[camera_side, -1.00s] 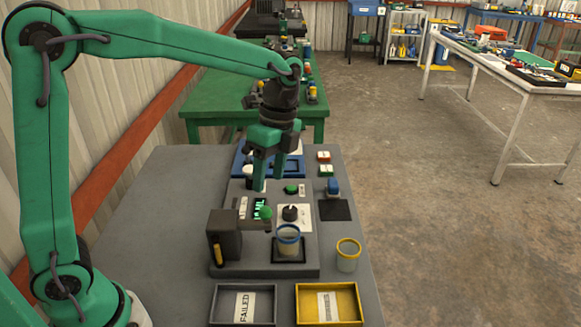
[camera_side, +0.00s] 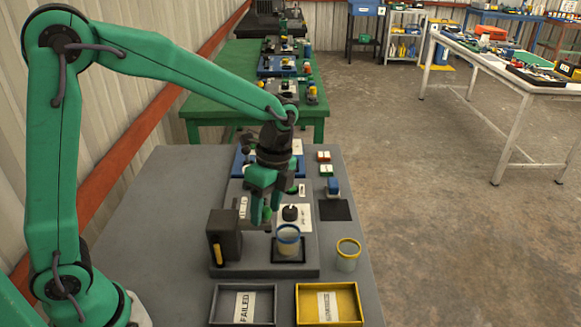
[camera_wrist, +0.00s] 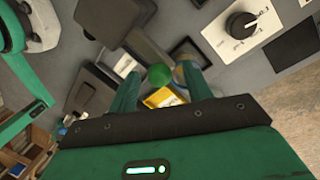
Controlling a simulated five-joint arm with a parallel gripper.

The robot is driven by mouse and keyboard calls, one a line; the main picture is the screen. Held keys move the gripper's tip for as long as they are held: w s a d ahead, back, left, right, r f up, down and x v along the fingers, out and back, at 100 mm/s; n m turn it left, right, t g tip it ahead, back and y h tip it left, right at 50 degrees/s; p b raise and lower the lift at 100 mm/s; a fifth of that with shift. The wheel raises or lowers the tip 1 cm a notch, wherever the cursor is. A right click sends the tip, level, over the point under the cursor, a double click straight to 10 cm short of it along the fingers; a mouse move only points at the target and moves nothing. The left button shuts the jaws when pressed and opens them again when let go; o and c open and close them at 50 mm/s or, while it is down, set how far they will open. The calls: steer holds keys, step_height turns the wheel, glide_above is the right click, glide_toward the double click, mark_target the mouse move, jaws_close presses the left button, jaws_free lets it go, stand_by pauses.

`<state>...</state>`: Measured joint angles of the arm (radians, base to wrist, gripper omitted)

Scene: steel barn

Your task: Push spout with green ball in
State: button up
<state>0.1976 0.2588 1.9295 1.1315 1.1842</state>
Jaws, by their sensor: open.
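The spout's green ball (camera_wrist: 160,75) shows in the wrist view between the two fingers of my gripper (camera_wrist: 160,76), with no clear contact. In the side view my gripper (camera_side: 265,216) points down beside the dark dispenser block (camera_side: 226,236), its fingers open and largely covering the ball and the spout. The blue-rimmed cup (camera_side: 288,241) stands upright on a dark square pad in front of the dispenser, just right of the fingers. Part of it shows behind the right finger in the wrist view.
A black dial (camera_side: 291,212) on a white plate lies behind the cup. A yellow-rimmed cup (camera_side: 347,257) stands at the right. A grey FAILED tray (camera_side: 218,303) and a yellow tray (camera_side: 301,303) sit in front. The bench's left side (camera_side: 150,230) is clear.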

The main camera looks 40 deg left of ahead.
jaws_close()
steer(key=shift+s+a, duration=1.3)
steer(key=shift+a, duration=0.05)
jaws_free()
step_height(320, 180, up, 8)
steer(key=w, duration=0.1)
steer(key=shift+w, duration=0.2)
